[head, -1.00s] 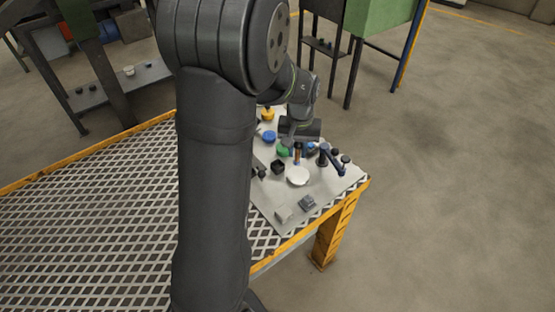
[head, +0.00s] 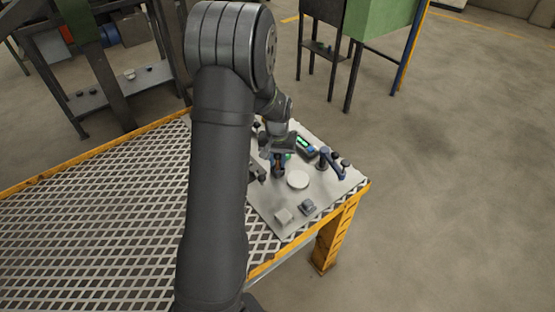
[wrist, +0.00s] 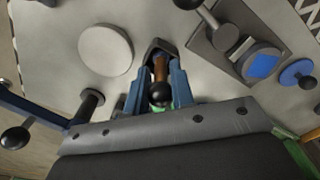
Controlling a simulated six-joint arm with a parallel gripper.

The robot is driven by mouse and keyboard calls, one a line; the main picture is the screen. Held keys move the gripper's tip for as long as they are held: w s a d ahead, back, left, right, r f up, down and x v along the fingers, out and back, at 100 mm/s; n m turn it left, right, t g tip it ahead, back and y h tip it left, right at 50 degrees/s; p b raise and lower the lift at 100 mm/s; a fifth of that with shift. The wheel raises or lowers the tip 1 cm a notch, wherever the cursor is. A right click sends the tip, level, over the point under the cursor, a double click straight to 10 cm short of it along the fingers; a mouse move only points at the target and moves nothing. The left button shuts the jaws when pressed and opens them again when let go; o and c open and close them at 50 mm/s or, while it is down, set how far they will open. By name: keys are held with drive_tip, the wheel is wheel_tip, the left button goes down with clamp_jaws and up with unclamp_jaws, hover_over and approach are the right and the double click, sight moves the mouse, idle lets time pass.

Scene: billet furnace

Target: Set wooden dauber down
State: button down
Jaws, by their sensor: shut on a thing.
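The wooden dauber has a brown wooden handle (wrist: 161,70) and a round black knob. It sits between the blue fingers of my gripper (wrist: 160,86) in the wrist view, with the knob toward the camera. My gripper (head: 279,160) is shut on it in the head view, low over the grey plate. A dark angular cup (wrist: 158,46) shows around the far end of the dauber. I cannot tell whether the dauber's tip touches the bottom of the cup.
A white disc (head: 298,180) lies close to the right of my gripper. A blue-handled lever (head: 332,162) and a dark unit with a green top (head: 305,144) stand farther right.

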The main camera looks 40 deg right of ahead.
drive_tip(key=shift+f, duration=0.15)
drive_tip(key=c, duration=1.2)
unclamp_jaws()
drive_tip(key=shift+c, duration=0.2)
wheel_tip(320, 180, up, 12)
drive_tip(key=shift+r, duration=0.2)
